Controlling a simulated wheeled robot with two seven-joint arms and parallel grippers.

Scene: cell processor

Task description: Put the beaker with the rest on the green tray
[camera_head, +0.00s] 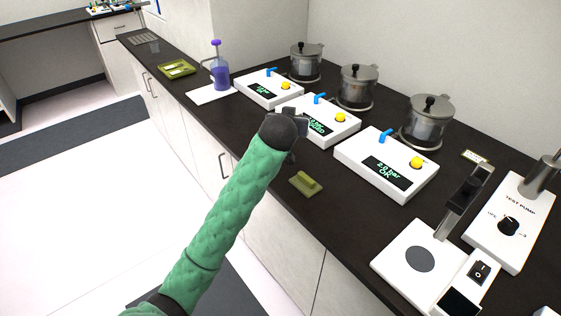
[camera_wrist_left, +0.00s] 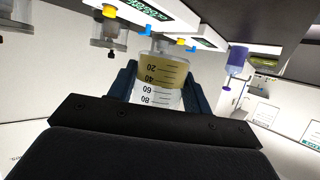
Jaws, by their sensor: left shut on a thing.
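My left gripper (camera_head: 290,132) is shut on a clear beaker (camera_wrist_left: 160,78), seen between its fingers in the left wrist view (camera_wrist_left: 160,92). The wrist picture is upside down; the beaker has black graduations and amber liquid in its lower part. In the head view the gripper is over the counter's front part, by the middle white device, and hides the beaker. The green tray (camera_head: 165,72) lies farther back on the counter, to the left, with small items on it. My right gripper is not in view.
A purple wash bottle (camera_head: 221,74) stands on a white mat (camera_head: 201,96) between gripper and tray. Three white devices (camera_head: 392,160) with metal pots (camera_head: 426,118) line the wall side. A small green handled piece (camera_head: 306,184) lies near the front edge. A test pump (camera_head: 512,218) stands right.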

